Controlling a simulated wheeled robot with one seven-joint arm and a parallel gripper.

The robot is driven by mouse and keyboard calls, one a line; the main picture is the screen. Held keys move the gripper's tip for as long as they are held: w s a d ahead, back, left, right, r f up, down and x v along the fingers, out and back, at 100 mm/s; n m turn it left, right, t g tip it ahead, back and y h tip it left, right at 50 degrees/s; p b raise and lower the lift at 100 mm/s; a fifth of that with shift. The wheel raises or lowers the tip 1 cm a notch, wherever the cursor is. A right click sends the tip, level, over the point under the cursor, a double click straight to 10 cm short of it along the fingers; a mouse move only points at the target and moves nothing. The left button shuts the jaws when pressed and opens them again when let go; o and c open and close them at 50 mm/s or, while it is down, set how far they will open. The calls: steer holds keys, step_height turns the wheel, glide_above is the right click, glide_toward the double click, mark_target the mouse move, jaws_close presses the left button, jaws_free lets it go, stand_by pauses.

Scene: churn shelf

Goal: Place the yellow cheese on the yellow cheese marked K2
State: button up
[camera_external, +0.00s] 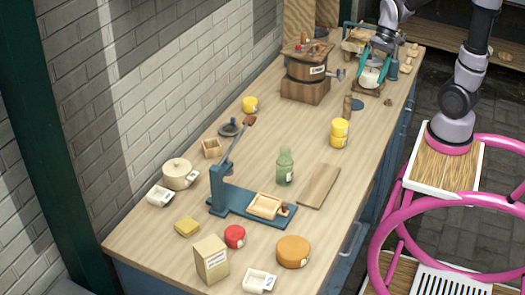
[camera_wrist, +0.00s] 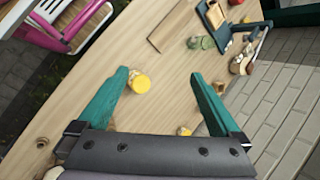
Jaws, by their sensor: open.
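Two yellow cheeses are stacked upright near the middle of the table's right side. The upper yellow cheese (camera_external: 340,127) rests on the lower yellow cheese (camera_external: 338,141), which has a small pale label too small to read. In the wrist view the upper cheese (camera_wrist: 141,84) shows from above and mostly covers the lower one. Another yellow cheese (camera_external: 250,105) stands apart near the wall; it also shows partly in the wrist view (camera_wrist: 184,131). My gripper (camera_external: 376,75) is open and empty, clear of the stack, toward the table's far end.
A wooden churn (camera_external: 306,74) stands beyond the stack. A green bottle (camera_external: 285,166), a wooden board (camera_external: 319,186) and a blue press (camera_external: 222,190) stand nearer the camera. A small blue disc (camera_external: 357,105) lies near the stack. Bare tabletop lies left of the stack.

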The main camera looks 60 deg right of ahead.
steer(key=s+a+r+n+t+h, duration=0.1)
steer(key=s+r+n+t+h, duration=0.2)
steer(key=r, duration=0.9)
steer(key=s+n+t, duration=0.2)
steer(key=s, duration=0.1)
steer(key=shift+r+h, duration=0.15)
steer(key=shift+h, duration=0.25)
